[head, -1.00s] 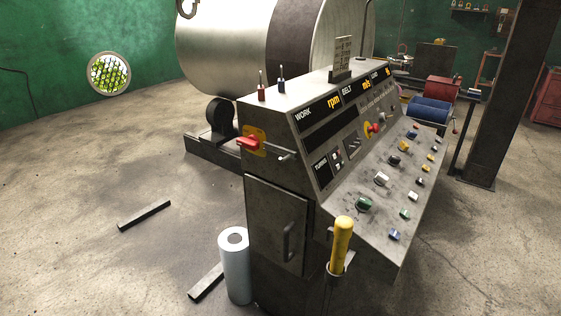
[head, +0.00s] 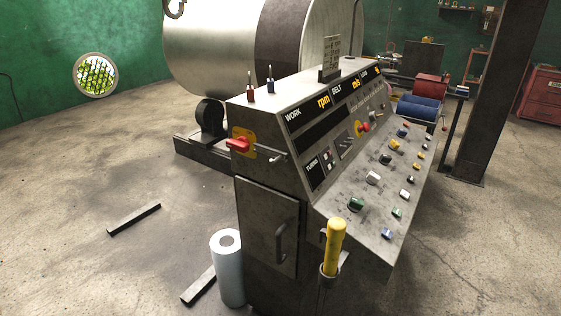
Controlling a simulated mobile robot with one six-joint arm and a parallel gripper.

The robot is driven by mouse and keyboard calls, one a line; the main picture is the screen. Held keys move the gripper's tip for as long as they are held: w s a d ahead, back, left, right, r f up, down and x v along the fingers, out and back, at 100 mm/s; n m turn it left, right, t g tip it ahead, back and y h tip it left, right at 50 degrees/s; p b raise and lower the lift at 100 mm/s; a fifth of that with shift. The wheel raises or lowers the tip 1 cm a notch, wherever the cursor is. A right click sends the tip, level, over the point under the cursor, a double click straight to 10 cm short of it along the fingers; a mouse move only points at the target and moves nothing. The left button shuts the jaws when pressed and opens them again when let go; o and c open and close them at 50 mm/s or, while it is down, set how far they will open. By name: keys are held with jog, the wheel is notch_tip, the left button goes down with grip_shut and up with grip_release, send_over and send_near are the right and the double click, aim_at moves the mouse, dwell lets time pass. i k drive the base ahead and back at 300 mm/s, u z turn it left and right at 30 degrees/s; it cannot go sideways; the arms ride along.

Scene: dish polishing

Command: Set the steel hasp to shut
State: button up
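The grey control cabinet (head: 270,180) stands in the middle of the head view. Its side has a door (head: 262,238) with a bar handle (head: 281,244); the door looks closed. Above the door a small bare-metal lever (head: 274,158) sticks out to the right, beside a red rotary handle (head: 238,144) on a yellow plate. This lever may be the steel hasp, but I cannot tell for certain, nor whether it is set shut. Near the door's right edge a small dark fitting (head: 322,237) is partly hidden by the yellow-handled tool (head: 336,240). My gripper is not in view.
A white roll (head: 228,268) stands on the floor by the cabinet's left side. Dark bars (head: 134,219) lie on the floor. A large steel drum (head: 212,45) is behind, and a dark post (head: 481,110) stands at the right.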

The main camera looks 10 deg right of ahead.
aim_at(279, 156)
jog(key=z, duration=0.15)
jog(key=k, duration=1.3)
jog(key=u, duration=1.15)
jog(key=i, duration=1)
jog(key=u, duration=0.05)
